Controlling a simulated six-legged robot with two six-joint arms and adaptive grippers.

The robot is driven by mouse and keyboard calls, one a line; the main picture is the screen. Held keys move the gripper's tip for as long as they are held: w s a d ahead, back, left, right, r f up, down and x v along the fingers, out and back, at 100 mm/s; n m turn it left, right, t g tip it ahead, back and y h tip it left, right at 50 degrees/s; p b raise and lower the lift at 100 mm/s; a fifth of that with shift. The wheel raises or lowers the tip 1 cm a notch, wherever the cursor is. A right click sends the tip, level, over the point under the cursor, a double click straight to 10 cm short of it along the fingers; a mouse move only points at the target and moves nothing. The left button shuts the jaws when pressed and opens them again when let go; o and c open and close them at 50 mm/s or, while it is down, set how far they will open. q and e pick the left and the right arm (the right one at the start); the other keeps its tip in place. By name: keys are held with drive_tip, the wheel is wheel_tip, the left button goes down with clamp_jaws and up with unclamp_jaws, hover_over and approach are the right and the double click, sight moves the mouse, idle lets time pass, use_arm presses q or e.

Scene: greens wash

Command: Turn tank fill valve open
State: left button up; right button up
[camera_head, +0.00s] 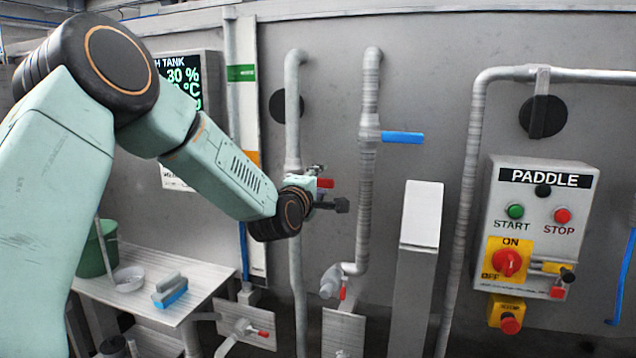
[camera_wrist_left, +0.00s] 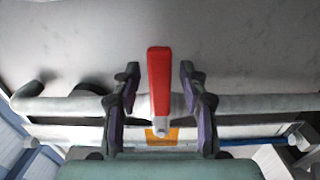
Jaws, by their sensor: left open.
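A red valve lever (camera_head: 325,183) is on the left vertical grey pipe (camera_head: 293,100) on the wall. My left gripper (camera_head: 330,190) is at this lever, coming from the left. In the left wrist view the red lever (camera_wrist_left: 158,80) stands between the two open fingers of my left gripper (camera_wrist_left: 160,75), with a gap on each side. The lever's base is partly hidden by my wrist in the head view. No label on this valve is readable. My right gripper is not in view.
A blue lever (camera_head: 402,137) is on the pipe to the right. A PADDLE control box (camera_head: 542,215) hangs at far right. A tank display (camera_head: 184,72) reading 30 % is partly behind my left arm. A white table (camera_head: 140,300) is lower left; a grey post (camera_head: 420,220) stands right of the pipes.

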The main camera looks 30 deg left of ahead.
use_arm(q)
drive_tip(key=shift+d, duration=0.3)
drive_tip(key=shift+c, duration=1.3)
drive_tip(key=shift+a, duration=0.4)
drive_tip(key=c, duration=0.5)
drive_tip(key=shift+d, duration=0.1)
clamp_jaws()
drive_tip(key=shift+f, duration=0.1)
